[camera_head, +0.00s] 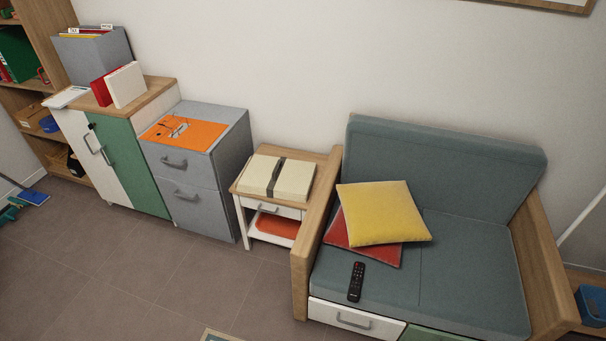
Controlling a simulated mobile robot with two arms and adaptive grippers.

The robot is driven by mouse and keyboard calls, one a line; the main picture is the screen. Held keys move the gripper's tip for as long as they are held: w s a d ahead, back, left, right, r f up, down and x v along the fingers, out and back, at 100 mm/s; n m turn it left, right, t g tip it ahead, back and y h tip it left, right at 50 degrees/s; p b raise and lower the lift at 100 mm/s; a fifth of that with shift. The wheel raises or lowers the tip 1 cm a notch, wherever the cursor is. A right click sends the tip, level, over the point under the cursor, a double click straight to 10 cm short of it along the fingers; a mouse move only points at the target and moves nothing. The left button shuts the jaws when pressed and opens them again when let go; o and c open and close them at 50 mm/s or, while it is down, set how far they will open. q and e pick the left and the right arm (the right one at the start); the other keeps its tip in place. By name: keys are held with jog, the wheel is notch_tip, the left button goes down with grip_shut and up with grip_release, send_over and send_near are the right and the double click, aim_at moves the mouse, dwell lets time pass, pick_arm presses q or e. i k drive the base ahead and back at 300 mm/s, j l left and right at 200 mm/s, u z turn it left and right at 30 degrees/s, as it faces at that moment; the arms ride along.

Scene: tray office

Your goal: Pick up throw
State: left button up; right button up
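A cream, flat, folded-looking bundle with a dark grey band around its middle (259,172) lies on the small side table (318,184). It is the likeliest throw in view, but I cannot tell for sure that it is cloth. The table stands between the grey drawer cabinet and the sofa's left wooden arm. Nothing lies on top of the bundle. Neither of my grippers shows in the head view.
A yellow cushion (384,212) overlaps a red cushion (376,254) on the grey-green sofa (470,255), near a black remote (356,282). An orange mat (205,131) lies on the drawer cabinet (232,117). The tiled floor (130,265) in front is mostly clear.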

aim_at(283, 178)
jog(key=i+j+z, duration=0.15)
jog(key=j, duration=0.2)
jog(key=i+j+z, duration=0.3)
jog(key=j, duration=0.45)
jog(key=i+j+z, duration=0.2)
jog(key=j, duration=0.25)
